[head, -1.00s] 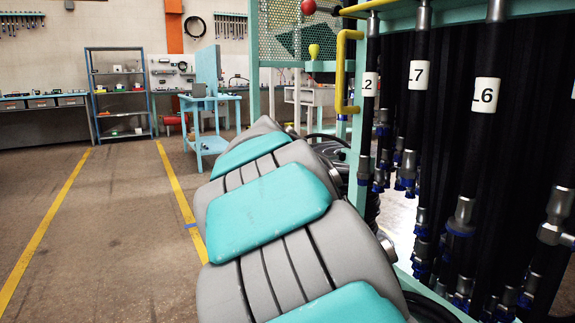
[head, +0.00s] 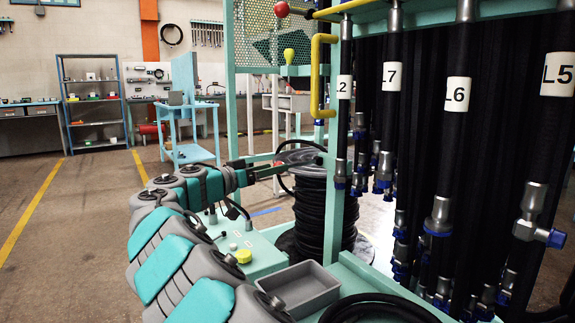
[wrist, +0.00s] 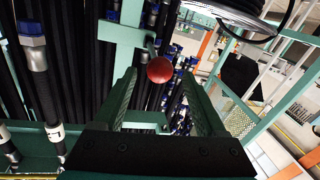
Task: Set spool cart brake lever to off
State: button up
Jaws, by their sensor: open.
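My gripper (head: 284,166) reaches out at the middle of the head view, beside the black hose spool (head: 311,212) and a teal upright. Its two fingers are apart and empty in the wrist view (wrist: 160,88). There, a red ball knob (wrist: 160,69) on a short stem shows between the fingertips, with no visible contact. A teal bar (wrist: 122,32) stands behind it. I cannot tell this knob for sure in the head view around the gripper. Another red ball (head: 281,8) sits high on the teal frame, far above the gripper. The lever's setting cannot be read.
Hanging black hoses with labels, such as L6 (head: 456,94), fill the right side. A yellow bent handle (head: 318,75) juts from the frame. A grey tray (head: 300,288) and a yellow cap (head: 243,256) sit low in front. The floor at left (head: 75,220) is open.

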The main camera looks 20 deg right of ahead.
aim_at(297, 165)
jog(key=x, duration=0.6)
jog(key=shift+d+f, duration=0.1)
grip_shut()
dwell(0.5)
dwell(0.8)
